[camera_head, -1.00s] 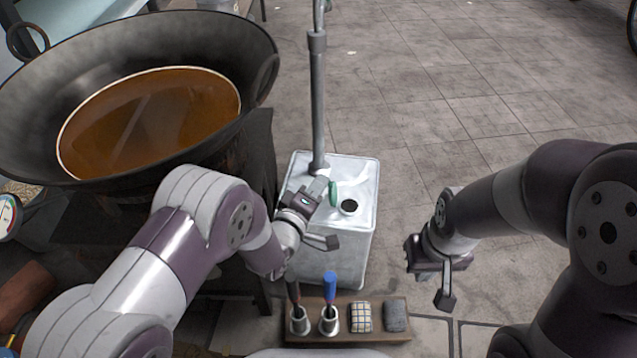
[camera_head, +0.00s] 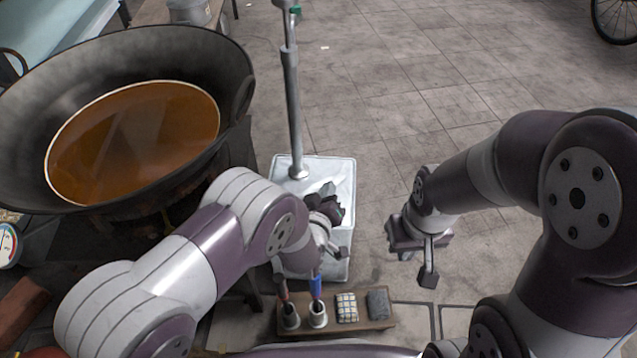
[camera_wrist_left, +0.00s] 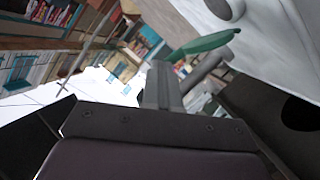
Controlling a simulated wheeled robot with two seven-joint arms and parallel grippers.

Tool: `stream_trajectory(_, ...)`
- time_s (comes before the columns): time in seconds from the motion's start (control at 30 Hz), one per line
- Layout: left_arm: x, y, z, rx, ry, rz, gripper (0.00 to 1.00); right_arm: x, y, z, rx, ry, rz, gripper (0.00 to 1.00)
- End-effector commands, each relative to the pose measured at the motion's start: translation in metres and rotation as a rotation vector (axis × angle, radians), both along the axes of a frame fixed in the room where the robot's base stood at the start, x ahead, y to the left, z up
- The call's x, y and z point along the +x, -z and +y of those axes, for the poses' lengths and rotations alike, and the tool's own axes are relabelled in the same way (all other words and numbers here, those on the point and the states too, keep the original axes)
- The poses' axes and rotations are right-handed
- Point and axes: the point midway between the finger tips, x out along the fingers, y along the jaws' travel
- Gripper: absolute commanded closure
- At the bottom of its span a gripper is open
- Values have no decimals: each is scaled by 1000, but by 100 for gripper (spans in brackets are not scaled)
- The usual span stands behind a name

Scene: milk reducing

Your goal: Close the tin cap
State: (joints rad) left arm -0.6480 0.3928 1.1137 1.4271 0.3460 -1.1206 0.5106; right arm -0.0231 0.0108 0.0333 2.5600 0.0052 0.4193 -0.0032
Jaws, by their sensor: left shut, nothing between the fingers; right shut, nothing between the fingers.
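The white tin (camera_head: 345,175) stands on the floor to the right of the large pan. Its green cap (camera_head: 328,188) is raised on the top face, beside my left gripper. In the left wrist view, the green cap (camera_wrist_left: 205,45) appears edge-on, just beyond the shut fingers. My left gripper (camera_head: 327,202) is over the tin's top, shut and empty, and hides the opening in the head view. I cannot tell whether it touches the cap. My right gripper (camera_head: 428,272) is shut and empty, in the air to the right of the tin.
A metal pole (camera_head: 293,110) rises at the tin's back left. A large black pan (camera_head: 235,60) of brown liquid is at the left. A wooden rack (camera_head: 362,326) with handled tools and two small blocks lies in front.

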Motion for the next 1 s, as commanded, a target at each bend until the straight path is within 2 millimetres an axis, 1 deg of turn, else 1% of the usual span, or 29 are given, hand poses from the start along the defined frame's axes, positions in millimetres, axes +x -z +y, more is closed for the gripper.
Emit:
stream_trajectory(0.03, -1, -1, -5, 38, 2, -5, 100, 0, -5, 0, 0, 0, 0, 100)
stream_trajectory(0.1, -2, 2, -11, 105, 2, -16, 100, 0, -9, 0, 0, 0, 0, 100)
stream_trajectory(0.4, -6, 18, -34, 386, 2, -62, 100, 0, -18, 0, 0, 0, 0, 100)
stream_trajectory(0.7, -8, 39, -51, 655, -1, -106, 100, 0, -19, 0, 0, 0, 0, 100)
stream_trajectory(1.0, -10, 58, -60, 861, -1, -140, 100, 0, -16, 0, 0, 0, 0, 100)
